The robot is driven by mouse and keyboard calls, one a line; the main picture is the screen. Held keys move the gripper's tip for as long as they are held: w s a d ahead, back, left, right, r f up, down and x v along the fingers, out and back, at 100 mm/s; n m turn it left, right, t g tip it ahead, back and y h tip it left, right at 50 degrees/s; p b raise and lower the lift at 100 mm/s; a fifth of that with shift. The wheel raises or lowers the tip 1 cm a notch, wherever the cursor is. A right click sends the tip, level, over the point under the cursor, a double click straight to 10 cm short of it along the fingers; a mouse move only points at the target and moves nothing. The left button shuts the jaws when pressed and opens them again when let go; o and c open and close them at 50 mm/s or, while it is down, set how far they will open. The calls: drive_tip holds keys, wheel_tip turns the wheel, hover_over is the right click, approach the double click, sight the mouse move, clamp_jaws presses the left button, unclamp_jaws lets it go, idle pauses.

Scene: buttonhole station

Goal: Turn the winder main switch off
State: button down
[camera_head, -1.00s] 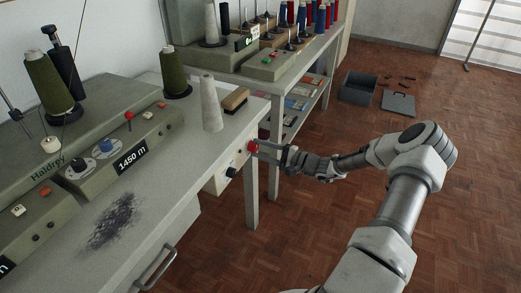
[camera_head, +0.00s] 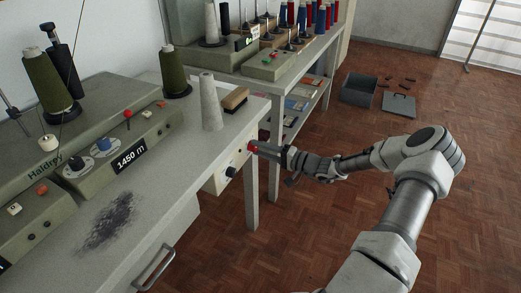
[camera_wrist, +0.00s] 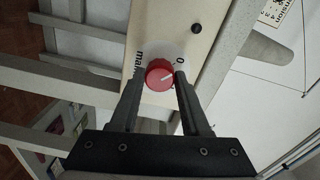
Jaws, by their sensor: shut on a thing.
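The main switch is a red round knob (camera_wrist: 159,75) on a cream panel (camera_wrist: 205,14) at the end of the winder bench. In the wrist view it sits between the two fingers of my gripper (camera_wrist: 160,80), which is shut on it. The word "main" and a "0" are printed on a pale plate beside the knob. A light mark shows on the knob's face. In the head view the red knob (camera_head: 252,147) shows only partly, behind my gripper (camera_head: 262,149), which reaches it from the right.
A black knob (camera_head: 231,171) sits on the same panel, near the red one. The winder (camera_head: 100,160), with green thread cones, stands on the bench above. A second bench (camera_head: 240,82) with spools stands behind. A grey crate (camera_head: 359,90) and a lid lie on the open floor.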

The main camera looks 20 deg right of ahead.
idle(0.3)
drive_tip(key=shift+c, duration=1.8)
unclamp_jaws()
drive_tip(key=p+v, duration=0.3)
drive_tip(key=v, duration=1.4)
drive_tip(key=shift+s, duration=0.2)
